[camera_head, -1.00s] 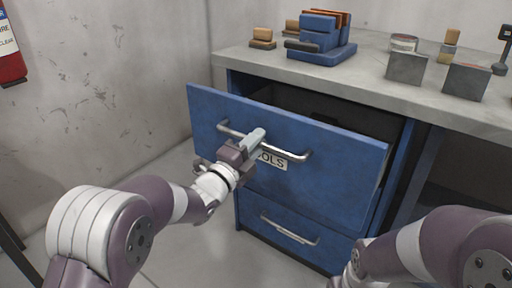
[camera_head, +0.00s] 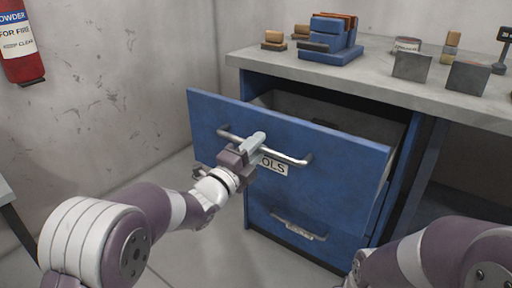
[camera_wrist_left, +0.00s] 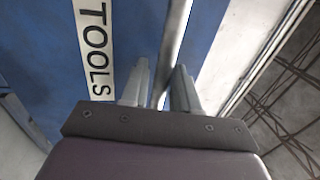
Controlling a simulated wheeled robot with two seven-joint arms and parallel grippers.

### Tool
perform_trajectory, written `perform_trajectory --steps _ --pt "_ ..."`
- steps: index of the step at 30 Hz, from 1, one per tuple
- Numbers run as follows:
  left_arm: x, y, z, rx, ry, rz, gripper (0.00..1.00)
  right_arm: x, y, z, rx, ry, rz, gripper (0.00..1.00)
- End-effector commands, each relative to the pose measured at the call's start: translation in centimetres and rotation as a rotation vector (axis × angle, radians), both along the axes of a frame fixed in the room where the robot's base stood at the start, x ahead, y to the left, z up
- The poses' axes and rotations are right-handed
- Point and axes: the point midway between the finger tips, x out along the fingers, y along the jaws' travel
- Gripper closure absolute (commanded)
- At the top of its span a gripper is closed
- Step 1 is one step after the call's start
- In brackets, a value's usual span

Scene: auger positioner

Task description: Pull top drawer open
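The blue top drawer (camera_head: 335,163) stands well out from the cabinet, with its dark inside showing behind the front panel. Its metal bar handle (camera_head: 290,158) runs across the front above a white TOOLS label (camera_head: 270,165). My left gripper (camera_head: 254,143) is at the left half of the handle. In the left wrist view the handle bar (camera_wrist_left: 172,50) passes between the two fingers (camera_wrist_left: 160,88), which look closed about it. My right arm shows at the lower right, but its gripper is out of view.
A lower blue drawer (camera_head: 290,222) with its own handle is shut beneath. The grey worktop (camera_head: 370,78) holds a blue block organizer (camera_head: 328,42), small wooden blocks and grey plates. A red extinguisher (camera_head: 22,55) hangs on the left wall. Floor left of the cabinet is clear.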

Motion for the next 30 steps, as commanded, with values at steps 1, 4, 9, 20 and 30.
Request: perform_trajectory --steps 1,4,9,20,30 --pt "0.0 0.0 0.0 0.0 0.0 0.0 0.61 0.0 0.0 0.0 0.0 0.0 0.0 0.0" --pt "0.0 0.0 0.0 0.0 0.0 0.0 0.61 0.0 0.0 0.0 0.0 0.0 0.0 0.0" --pt "-0.1 0.1 0.1 -0.001 -0.001 0.0 0.61 0.0 0.0 0.1 0.0 0.0 0.0 0.0" --pt "-6.5 4.8 -1.2 0.0 0.003 0.004 0.61 0.0 0.0 2.5 0.0 0.0 0.0 0.0" --pt "-10.1 7.4 -2.5 -0.001 0.001 0.001 0.61 0.0 0.0 3.2 0.0 0.0 0.0 0.0"
